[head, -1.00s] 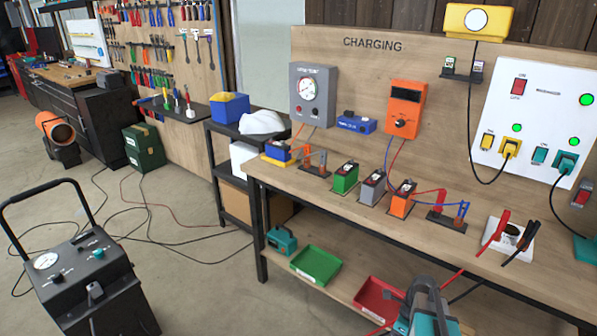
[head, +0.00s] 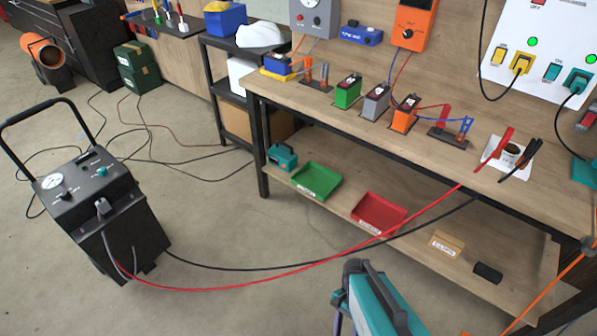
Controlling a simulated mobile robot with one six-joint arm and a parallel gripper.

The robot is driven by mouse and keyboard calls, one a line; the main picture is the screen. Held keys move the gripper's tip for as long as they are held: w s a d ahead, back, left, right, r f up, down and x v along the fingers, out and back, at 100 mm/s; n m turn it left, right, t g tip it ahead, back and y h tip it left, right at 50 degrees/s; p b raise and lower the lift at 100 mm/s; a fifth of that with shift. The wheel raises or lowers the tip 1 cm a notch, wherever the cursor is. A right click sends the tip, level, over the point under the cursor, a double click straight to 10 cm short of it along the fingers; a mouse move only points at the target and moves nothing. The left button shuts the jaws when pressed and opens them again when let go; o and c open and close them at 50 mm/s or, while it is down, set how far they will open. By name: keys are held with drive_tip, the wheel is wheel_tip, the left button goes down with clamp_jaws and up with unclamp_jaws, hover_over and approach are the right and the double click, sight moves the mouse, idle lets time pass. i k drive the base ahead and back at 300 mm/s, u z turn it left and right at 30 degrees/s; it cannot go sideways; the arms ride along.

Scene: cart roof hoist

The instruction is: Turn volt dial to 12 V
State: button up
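The black wheeled charger cart (head: 130,228) stands on the floor at the left, with its handle up. Its sloped top carries a round white gauge (head: 52,181), a black knob (head: 66,191) and a teal knob (head: 102,171). Lettering by the knobs is too small to read, so I cannot tell which is the volt dial or where it points. An orange meter (head: 411,24) with a black dial hangs on the wall board, cut by the top edge. My gripper is not visible.
Red (head: 290,288) and black (head: 255,269) cables run from the cart across the floor to clamps on the workbench (head: 300,100). Green (head: 317,180) and red (head: 379,213) trays sit on its lower shelf. Floor between cart and bench is otherwise clear.

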sight(65, 195)
drive_tip(key=z, duration=0.45)
drive_tip(key=k, duration=0.15)
drive_tip(key=u, duration=3.1)
drive_tip(key=i, duration=0.85)
drive_tip(key=z, duration=0.05)
